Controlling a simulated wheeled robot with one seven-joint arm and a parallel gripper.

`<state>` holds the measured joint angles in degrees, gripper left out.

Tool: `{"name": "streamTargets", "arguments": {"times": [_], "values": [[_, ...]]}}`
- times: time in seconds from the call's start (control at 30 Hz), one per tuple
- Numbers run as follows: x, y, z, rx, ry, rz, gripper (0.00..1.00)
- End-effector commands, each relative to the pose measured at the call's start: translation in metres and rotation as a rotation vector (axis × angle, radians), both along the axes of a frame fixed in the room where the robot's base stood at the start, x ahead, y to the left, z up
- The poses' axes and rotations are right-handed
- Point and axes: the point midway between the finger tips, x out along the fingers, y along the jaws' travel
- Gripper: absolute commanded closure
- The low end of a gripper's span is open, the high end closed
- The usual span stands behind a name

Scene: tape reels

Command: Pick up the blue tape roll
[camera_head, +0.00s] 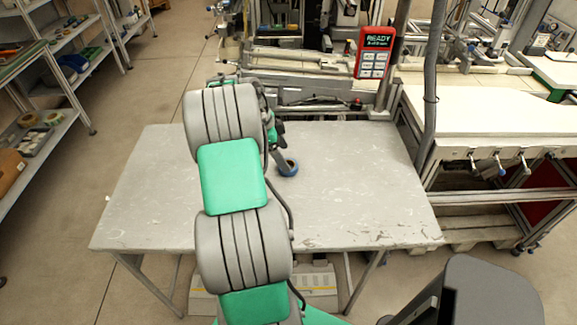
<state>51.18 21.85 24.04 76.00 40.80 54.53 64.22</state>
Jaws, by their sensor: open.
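My gripper (281,158) is at the end of my arm, close to the roll's left side in the picture. It is mostly hidden behind my arm, and its fingers are too small to make out clearly. I cannot tell whether it touches the roll. The roll appears to rest on the table, with part of its left side covered.
The table right of the roll is clear. Machinery with a red READY panel (375,52) stands behind the table. A white-topped workbench (490,120) is at the right. Metal shelves (40,140) with assorted items stand at the left.

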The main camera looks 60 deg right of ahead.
Motion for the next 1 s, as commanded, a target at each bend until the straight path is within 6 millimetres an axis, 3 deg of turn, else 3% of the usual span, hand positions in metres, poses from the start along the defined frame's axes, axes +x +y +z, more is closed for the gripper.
{"name": "streamTargets", "arguments": {"times": [0.2, 0.47, 1.0], "values": [[-0.009, -0.005, -0.035, 0.003, 0.002, 0.002, 0.15], [-0.010, -0.006, -0.041, 0.001, -0.001, 0.004, 0.15], [-0.010, -0.006, -0.041, 0.001, -0.001, 0.005, 0.59]]}}
